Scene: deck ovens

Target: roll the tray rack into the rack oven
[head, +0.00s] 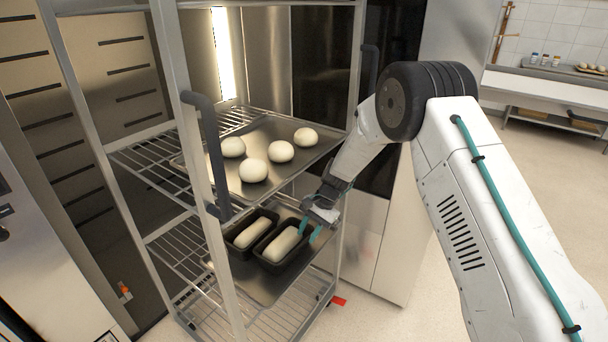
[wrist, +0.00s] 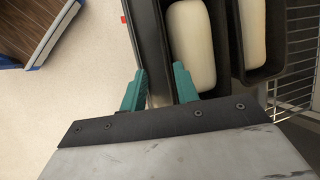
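The tray rack (head: 222,268), a metal frame on wheels, stands upright before the lit chamber of the rack oven (head: 128,75). I cannot tell how far inside it is. Dark handles sit on its left post (head: 207,150) and right post (head: 369,70). An upper tray (head: 300,165) bears several dough balls; a lower tray holds two black loaf tins (head: 283,262) with dough. My gripper (head: 310,231) is at the lower tray's right side, below the handles. In the wrist view its teal fingers (wrist: 159,88) are apart around a tin's dark side wall, apparently not clamped on it.
A red pedal (head: 338,301) shows low at the rack's right foot. A pale cabinet (head: 395,235) stands right of the rack, behind my arm. A steel counter (head: 545,75) is at the far right. Floor (head: 435,310) is clear to the right of the rack.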

